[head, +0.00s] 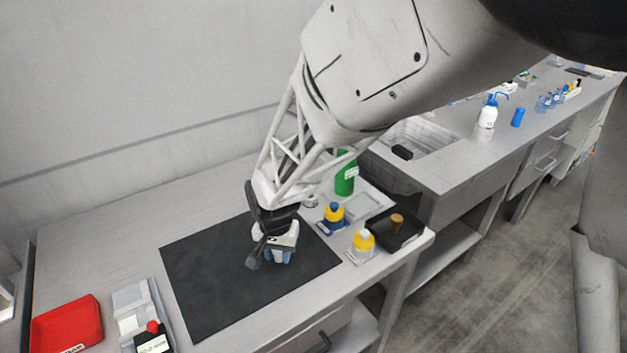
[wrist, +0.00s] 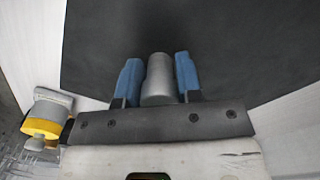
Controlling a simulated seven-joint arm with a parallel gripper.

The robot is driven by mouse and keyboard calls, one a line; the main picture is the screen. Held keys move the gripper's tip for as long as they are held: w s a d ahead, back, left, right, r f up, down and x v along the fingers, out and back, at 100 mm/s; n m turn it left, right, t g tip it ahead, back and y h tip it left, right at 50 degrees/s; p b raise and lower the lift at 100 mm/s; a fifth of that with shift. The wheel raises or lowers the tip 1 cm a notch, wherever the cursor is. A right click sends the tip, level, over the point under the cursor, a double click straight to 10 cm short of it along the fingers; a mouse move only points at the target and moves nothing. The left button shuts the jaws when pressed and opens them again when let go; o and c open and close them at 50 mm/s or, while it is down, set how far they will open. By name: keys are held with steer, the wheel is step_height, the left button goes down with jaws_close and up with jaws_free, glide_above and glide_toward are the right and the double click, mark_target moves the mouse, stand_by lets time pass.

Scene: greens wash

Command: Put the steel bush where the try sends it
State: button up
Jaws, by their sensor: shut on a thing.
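My gripper (wrist: 158,82) shows in the wrist view with its two blue fingers shut on the steel bush (wrist: 158,78), a plain grey cylinder. The bush is held between the fingers over the dark mat (wrist: 110,30). In the head view my gripper (head: 279,257) is over the right part of the black mat (head: 205,290); the bush cannot be made out there. How far the bush is above the mat is hard to tell.
A red tray (head: 66,325) and a grey fixture with a red knob (head: 153,327) stand at the front left. Right of the mat are yellow-topped items (head: 363,240), (head: 334,212), a black tray (head: 408,232) holding a brown piece (head: 396,221), and a green bottle (head: 345,180).

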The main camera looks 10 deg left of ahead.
steer(key=shift+f, duration=0.35)
steer(key=o, duration=0.9)
steer(key=shift+o, duration=0.2)
steer(key=shift+r, duration=0.2)
step_height(320, 180, up, 12)
stand_by(0.5)
